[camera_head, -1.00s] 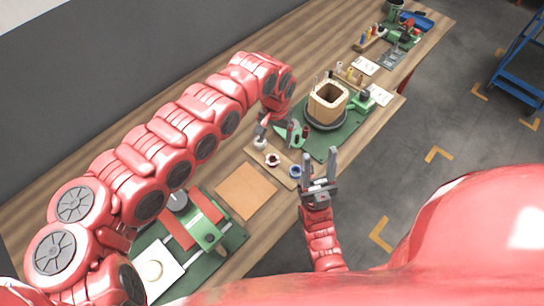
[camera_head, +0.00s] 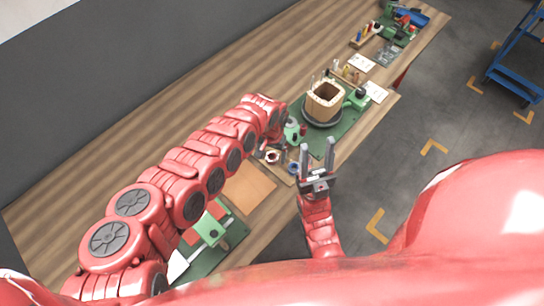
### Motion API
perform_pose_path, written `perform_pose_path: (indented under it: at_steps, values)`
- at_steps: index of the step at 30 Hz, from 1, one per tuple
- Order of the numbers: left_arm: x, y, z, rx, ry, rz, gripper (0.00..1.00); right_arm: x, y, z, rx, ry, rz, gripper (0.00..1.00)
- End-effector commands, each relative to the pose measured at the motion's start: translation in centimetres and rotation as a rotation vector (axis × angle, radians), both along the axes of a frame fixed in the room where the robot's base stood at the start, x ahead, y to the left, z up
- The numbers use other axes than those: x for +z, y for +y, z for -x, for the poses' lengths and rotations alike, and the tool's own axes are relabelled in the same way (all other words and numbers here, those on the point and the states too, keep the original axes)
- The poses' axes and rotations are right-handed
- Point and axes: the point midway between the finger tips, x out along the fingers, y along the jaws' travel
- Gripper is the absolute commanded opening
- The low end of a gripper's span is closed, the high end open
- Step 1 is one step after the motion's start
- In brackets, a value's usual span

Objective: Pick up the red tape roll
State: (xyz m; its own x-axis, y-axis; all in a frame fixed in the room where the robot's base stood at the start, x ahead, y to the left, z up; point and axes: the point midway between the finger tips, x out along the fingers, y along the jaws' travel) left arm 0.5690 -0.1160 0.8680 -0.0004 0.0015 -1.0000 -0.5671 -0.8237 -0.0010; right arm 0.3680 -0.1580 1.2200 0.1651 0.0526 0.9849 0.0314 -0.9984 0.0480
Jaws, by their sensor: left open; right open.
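The red tape roll (camera_head: 272,157) sits on a wooden board beside the green mat, a small ring with a pale centre. A blue tape roll (camera_head: 293,168) is to its right on the same board. My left gripper (camera_head: 266,148) is open, close above and beside the red roll; its own arm hides much of it, and I cannot tell if it touches the roll. My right gripper (camera_head: 317,155) is open and empty, its fingers pointing up, to the right of the board near the table's front edge.
A wooden coil frame (camera_head: 325,98) stands on a dark round base on the green mat (camera_head: 345,128). A brown sheet (camera_head: 248,188) lies left of the board. A green device (camera_head: 211,229) stands at the lower left. The table's back strip is clear.

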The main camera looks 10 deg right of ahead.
Motion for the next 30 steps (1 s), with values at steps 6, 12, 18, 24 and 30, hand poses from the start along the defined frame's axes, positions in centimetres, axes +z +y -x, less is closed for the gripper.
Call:
perform_pose_path:
  at_steps: [6, 12, 18, 24, 30]
  values:
    - [0.03, 0.0, -0.04, 0.0, -0.001, 0.001, 0.79, -0.01, 0.0, 0.0, 0.0, 0.0, 0.0, 0.5]
    - [0.05, -0.01, -0.04, 0.0, -0.001, 0.001, 0.43, -0.01, 0.0, 0.0, 0.0, 0.0, 0.0, 0.5]
    - [0.06, -0.01, -0.04, 0.0, -0.001, 0.001, 0.07, -0.01, 0.0, 0.0, 0.0, 0.0, 0.0, 0.5]
    - [0.06, -0.01, -0.04, 0.0, -0.001, 0.001, 0.0, -0.01, 0.0, 0.0, 0.0, 0.0, 0.0, 0.5]
    - [0.22, -0.06, -0.13, 0.0, -0.001, 0.001, 0.0, -0.03, 0.0, 0.0, 0.0, 0.0, 0.0, 0.5]
